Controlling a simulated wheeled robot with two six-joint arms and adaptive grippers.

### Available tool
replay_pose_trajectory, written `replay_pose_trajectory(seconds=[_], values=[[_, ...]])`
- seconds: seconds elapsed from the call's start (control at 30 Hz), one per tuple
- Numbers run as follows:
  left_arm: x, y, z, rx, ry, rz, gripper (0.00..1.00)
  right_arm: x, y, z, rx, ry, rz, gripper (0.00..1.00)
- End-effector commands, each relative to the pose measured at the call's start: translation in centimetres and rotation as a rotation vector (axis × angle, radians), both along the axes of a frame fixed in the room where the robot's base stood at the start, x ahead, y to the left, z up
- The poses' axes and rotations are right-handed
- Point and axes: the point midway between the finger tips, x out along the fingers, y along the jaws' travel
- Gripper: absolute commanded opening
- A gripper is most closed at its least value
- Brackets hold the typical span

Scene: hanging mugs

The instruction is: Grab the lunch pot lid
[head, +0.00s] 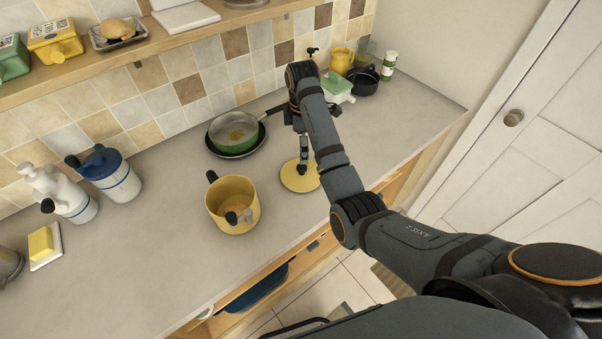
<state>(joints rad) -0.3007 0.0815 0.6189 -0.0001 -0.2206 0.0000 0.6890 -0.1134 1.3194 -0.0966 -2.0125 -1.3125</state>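A round yellow lid (295,181) is on or just above the grey counter, to the right of the yellow pot. The yellow pot (232,212) stands open, with dark handles. My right gripper (303,163) points down over the yellow lid, its tip at or close to the lid's middle. The arm and gripper hide part of the lid, including any knob. I cannot tell whether the fingers are open or shut, or whether they touch the lid. My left gripper is out of view.
A green pan (235,131) sits behind the yellow pot. A blue-lidded white jar (112,177), a white pitcher (62,192) and a butter dish (43,245) stand at left. A dark pot (364,80) and a green-lidded dish (337,87) are at the back right. The front-left counter is clear.

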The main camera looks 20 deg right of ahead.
Motion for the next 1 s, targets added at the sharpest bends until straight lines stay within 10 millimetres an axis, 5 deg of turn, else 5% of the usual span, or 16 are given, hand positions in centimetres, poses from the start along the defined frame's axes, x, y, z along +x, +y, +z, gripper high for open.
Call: replay_pose_trajectory(seconds=[0.4,0.67,0.87,1.0], values=[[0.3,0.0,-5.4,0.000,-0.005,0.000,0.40,0.0,0.0,-5.4,0.001,-0.002,-0.003,1.00],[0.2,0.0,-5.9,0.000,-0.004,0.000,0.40,0.0,0.1,-5.9,0.001,-0.002,-0.004,1.00],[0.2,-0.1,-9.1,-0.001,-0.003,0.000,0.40,0.2,0.6,-9.2,0.001,-0.002,-0.003,1.00],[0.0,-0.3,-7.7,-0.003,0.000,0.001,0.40,0.1,0.6,-10.2,0.000,-0.001,-0.004,1.00]])
